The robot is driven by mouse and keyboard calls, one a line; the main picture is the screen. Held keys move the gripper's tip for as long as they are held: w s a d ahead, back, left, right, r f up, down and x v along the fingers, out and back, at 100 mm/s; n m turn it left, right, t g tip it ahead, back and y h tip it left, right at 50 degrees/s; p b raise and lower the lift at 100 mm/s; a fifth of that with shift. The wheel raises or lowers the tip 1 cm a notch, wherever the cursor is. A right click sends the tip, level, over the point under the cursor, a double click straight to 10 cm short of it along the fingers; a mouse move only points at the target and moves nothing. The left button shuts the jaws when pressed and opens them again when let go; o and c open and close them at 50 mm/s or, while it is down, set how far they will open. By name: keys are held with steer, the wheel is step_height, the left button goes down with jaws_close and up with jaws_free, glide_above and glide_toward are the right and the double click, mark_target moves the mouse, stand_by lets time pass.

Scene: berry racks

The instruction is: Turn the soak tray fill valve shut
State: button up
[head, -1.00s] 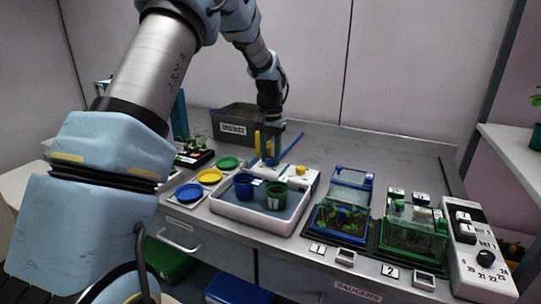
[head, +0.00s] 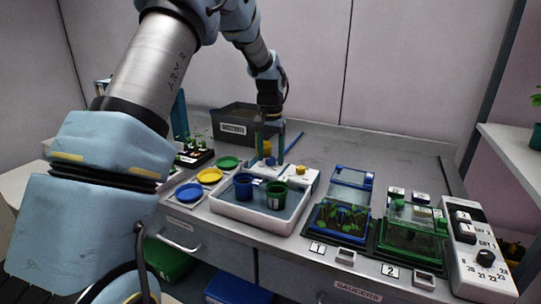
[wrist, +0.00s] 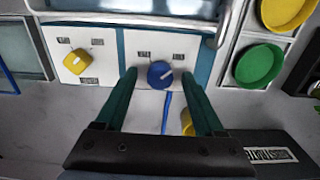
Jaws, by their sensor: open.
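The white valve panel (wrist: 110,75) carries a blue knob (wrist: 161,75) with a pale pointer mark, and a yellow knob (wrist: 77,62) to its left. Their small labels are unreadable, so I cannot tell which is the fill valve. The soak tray (head: 228,209) lies in front of the panel, with a blue pot (head: 244,186) and a green pot (head: 277,195) in it. My gripper (wrist: 160,75) is open, its two fingertips on either side of the blue knob. Contact is not clear. In the head view my gripper (head: 269,162) hides the blue knob.
Blue, yellow (head: 210,176) and green saucers lie left of the tray. A dark bin (head: 236,127) stands behind. A blue rod (head: 294,142) lies near my gripper. Blue and green lidded boxes (head: 340,215) and a switch panel (head: 480,265) stand right.

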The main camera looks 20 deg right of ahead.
mark_target(270, 158)
step_height(270, 158, up, 11)
steer(key=b, duration=0.2)
stand_by(0.3)
steer(key=shift+a+f, duration=0.1)
steer(key=shift+f, duration=0.05)
steer(key=s+a+f+n, duration=0.2)
steer(key=a, duration=0.6)
steer(key=s+a+f+n, duration=0.1)
steer(key=s+a+f, duration=0.1)
steer(key=a, duration=0.5)
steer(key=s+a+f+n, duration=0.2)
steer(key=s+a+f, duration=0.1)
steer(key=s+a, duration=0.4)
steer(key=s+a+f+n+t, duration=0.1)
steer(key=s+a+f+n, duration=0.1)
steer(key=s+a, duration=0.6)
steer(key=shift+f+n+t, duration=0.3)
steer(key=shift+f, duration=0.1)
